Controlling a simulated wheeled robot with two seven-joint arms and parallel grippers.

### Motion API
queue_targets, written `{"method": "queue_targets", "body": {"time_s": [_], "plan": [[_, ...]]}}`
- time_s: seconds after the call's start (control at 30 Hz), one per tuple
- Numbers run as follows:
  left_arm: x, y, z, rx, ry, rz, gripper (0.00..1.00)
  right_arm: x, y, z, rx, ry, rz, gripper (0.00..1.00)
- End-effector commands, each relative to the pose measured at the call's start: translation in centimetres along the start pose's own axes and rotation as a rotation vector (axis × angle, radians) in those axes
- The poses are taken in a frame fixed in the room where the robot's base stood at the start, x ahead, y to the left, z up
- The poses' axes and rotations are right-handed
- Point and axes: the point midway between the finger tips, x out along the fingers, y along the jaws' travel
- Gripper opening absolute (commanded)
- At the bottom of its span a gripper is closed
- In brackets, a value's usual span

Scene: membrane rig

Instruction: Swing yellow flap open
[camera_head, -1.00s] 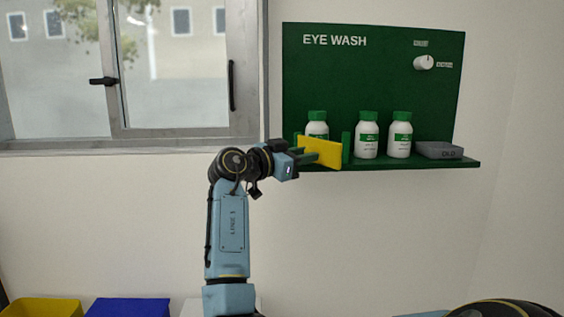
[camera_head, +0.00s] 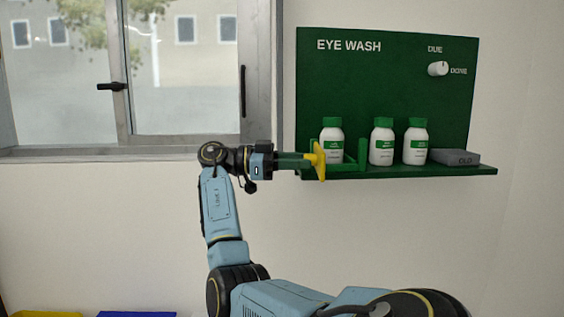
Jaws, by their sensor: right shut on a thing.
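The yellow flap (camera_head: 320,163) is at the left end of the green eye wash shelf (camera_head: 430,172). I see it nearly edge-on, standing out from the front of the shelf. A white bottle with a green cap (camera_head: 332,142) shows just behind it, between the flap and a green upright (camera_head: 362,149). My right gripper (camera_head: 311,161) comes to the flap from the left and is shut on it. The exact grip is too small to make out. My left gripper is not in view.
Two more white bottles (camera_head: 382,143) (camera_head: 415,144) stand to the right on the shelf, beside a grey block marked OLD (camera_head: 456,158). A white knob (camera_head: 438,69) is on the green board. A window (camera_head: 180,75) is at the left. The wall below the shelf is clear.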

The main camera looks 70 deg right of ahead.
Motion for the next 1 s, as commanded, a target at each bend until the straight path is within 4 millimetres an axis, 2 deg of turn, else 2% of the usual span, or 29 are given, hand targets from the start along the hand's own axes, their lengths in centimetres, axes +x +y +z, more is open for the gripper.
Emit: {"method": "queue_targets", "body": {"time_s": [0.17, 0.5, 0.53, 0.67, 1.0], "plan": [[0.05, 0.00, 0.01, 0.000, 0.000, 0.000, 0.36, 0.66, -0.07, -0.02, 0.000, 0.005, 0.029, 0.00], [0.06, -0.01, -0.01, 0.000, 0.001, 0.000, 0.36, 0.53, -0.06, -0.02, 0.000, 0.005, 0.028, 0.00], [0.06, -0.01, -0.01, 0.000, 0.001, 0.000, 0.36, 0.53, -0.06, -0.02, 0.000, 0.005, 0.028, 0.28], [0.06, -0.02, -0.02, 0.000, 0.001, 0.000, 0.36, 0.51, -0.06, -0.01, 0.000, 0.005, 0.027, 0.45], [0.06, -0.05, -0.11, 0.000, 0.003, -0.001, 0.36, 0.45, -0.01, 0.00, 0.000, 0.005, 0.027, 0.47]]}}
